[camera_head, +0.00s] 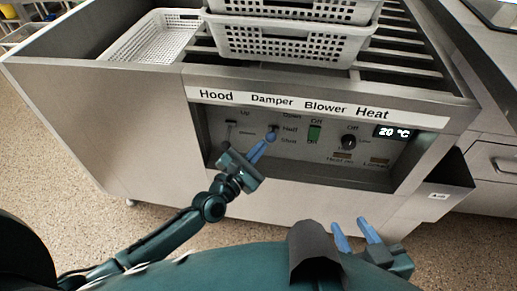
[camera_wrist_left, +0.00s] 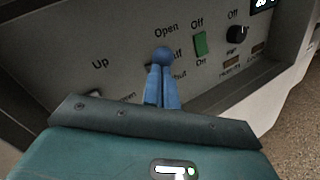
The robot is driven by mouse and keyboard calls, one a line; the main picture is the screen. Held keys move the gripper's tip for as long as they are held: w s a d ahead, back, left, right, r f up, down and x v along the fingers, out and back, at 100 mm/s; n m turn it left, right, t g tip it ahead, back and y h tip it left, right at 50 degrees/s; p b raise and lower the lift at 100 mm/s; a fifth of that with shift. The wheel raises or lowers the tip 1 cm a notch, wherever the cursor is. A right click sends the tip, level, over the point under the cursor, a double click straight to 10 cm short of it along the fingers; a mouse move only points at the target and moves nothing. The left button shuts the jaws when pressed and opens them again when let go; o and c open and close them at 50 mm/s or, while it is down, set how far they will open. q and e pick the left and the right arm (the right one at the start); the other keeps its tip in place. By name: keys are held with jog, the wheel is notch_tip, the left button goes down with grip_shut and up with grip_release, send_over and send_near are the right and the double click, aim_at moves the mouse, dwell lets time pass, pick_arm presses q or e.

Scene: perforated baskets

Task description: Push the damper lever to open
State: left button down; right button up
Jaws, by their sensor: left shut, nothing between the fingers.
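The damper lever (camera_head: 273,129) is a small dark lever on the recessed control panel, under the "Damper" label. It sits near the "Half" mark, between "Open" above and "Shut" below. My left gripper (camera_head: 267,141) is shut and empty, with its blue fingertips at the lever from below. In the left wrist view the left gripper (camera_wrist_left: 162,58) covers most of the lever and part of the "Half" word. I cannot tell whether the tips touch the lever. My right gripper (camera_head: 352,221) is open and empty in front of the cabinet, low in the head view.
The hood lever (camera_head: 231,124) is left of the damper lever. The green blower switch (camera_head: 314,133), the heat knob (camera_head: 348,142) and a 20 °C display (camera_head: 394,132) are to its right. Perforated white baskets (camera_head: 290,42) stand on the cabinet above. The panel's recess has side walls.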

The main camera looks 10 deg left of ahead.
pick_arm(q)
jog(key=shift+w+r, duration=0.1)
jog(key=shift+r, duration=0.2)
jog(key=shift+f, duration=0.1)
dwell(0.4)
